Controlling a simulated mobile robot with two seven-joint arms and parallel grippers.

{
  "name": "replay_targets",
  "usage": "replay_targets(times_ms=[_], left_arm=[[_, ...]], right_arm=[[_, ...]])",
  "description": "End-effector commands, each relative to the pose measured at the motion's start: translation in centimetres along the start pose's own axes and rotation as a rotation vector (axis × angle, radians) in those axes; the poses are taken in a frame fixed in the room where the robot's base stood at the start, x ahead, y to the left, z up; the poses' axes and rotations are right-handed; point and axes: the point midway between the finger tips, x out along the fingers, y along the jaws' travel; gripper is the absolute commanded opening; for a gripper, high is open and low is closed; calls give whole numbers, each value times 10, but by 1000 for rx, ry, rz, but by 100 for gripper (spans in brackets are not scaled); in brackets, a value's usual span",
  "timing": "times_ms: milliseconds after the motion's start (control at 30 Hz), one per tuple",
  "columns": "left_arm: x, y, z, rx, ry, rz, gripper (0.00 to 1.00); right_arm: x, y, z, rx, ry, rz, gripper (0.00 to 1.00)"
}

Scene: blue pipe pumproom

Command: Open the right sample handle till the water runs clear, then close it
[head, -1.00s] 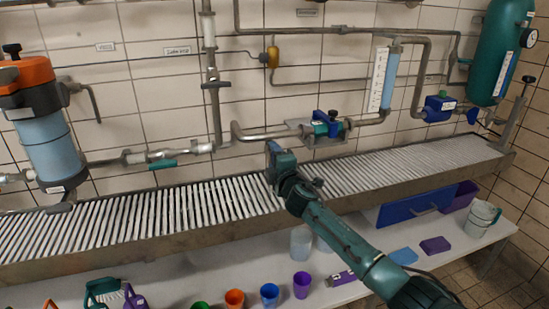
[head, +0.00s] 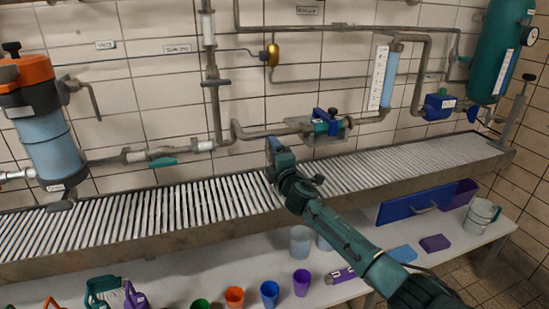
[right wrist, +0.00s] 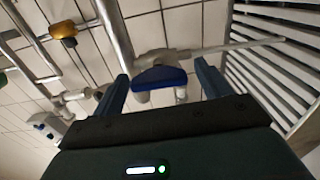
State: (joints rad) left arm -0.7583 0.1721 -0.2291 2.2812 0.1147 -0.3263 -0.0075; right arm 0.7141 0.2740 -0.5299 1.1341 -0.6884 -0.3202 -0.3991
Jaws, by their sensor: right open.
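A blue-handled valve (head: 322,118) with a teal body sits on the pipe above the grated trough, right of centre in the head view. My right gripper (head: 272,149) is over the trough, left of and below that valve. In the right wrist view, a blue handle (right wrist: 160,79) on a grey fitting shows between the two open fingers of my right gripper (right wrist: 161,68). I cannot tell whether the fingers touch it. Whether it is the same valve is not clear. No running water can be made out. My left gripper is not in view.
The grated trough (head: 110,212) runs along the tiled wall. An orange-topped blue filter (head: 50,140) stands at the left, a green tank (head: 503,55) at the right. Coloured cups, including a purple cup (head: 302,283), stand on the lower shelf. A blue panel (head: 400,207) is at its right.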

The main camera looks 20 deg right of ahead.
Motion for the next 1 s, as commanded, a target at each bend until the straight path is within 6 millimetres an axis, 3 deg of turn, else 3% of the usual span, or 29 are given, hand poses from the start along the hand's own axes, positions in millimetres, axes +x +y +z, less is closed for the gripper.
replay_targets(times_ms=[200,367,800,1000], left_arm=[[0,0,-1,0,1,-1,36],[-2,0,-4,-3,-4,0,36],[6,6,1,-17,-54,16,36],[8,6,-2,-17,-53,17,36]], right_arm=[[-1,1,0,2,0,1,76],[-14,1,0,3,1,0,76],[-96,0,0,1,1,-1,76],[-123,0,0,1,0,-1,76]])
